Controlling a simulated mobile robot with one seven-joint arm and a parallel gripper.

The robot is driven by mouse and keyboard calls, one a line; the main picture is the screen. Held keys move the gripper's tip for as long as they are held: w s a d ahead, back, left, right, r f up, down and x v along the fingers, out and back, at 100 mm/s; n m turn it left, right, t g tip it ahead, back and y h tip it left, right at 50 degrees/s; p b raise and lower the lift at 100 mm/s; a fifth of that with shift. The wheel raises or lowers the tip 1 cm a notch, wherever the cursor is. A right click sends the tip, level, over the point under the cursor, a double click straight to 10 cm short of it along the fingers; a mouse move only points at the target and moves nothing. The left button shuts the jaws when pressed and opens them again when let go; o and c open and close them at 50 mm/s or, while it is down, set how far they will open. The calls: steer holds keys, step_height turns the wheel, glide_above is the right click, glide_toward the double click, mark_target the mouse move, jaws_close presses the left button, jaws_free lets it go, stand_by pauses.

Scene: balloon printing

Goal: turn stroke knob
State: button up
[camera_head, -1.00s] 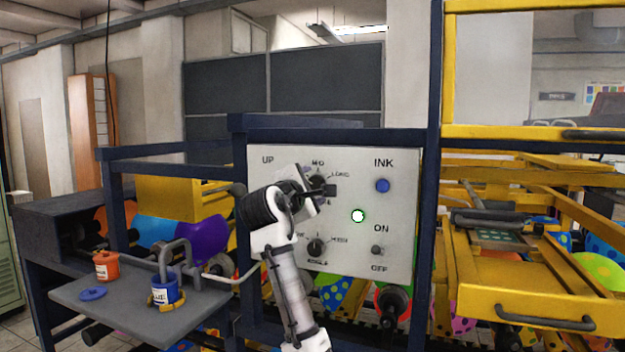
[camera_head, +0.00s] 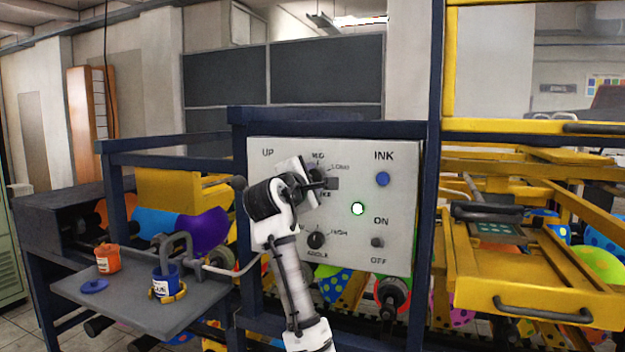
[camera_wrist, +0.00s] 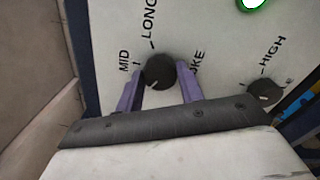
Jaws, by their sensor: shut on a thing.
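The stroke knob (camera_wrist: 158,72) is a round black knob on the white control panel (camera_head: 285,215). In the wrist view it sits between the MID and LONG marks and the partly covered STROKE label. My gripper (camera_wrist: 161,80) is shut on it, with one purple finger on each side. In the head view my gripper (camera_head: 328,183) is at the upper left of the panel and covers much of the knob. I cannot make out which mark the knob's pointer faces.
The angle knob (camera_head: 316,240) is below the stroke knob. The blue INK button (camera_head: 382,179), a lit green-ringed light (camera_head: 357,208) and the ON/OFF switch (camera_head: 377,242) are to the right. A dark blue frame post (camera_head: 430,200) borders the panel.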

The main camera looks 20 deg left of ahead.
steer(key=m, duration=0.6)
steer(key=shift+p, duration=0.3)
steer(key=m, duration=0.7)
steer(key=shift+m, duration=0.3)
steer(key=m, duration=0.5)
steer(key=shift+f, duration=0.1)
steer(key=shift+m+b, duration=0.3)
steer(key=shift+m, duration=2.2)
steer(key=o, duration=1)
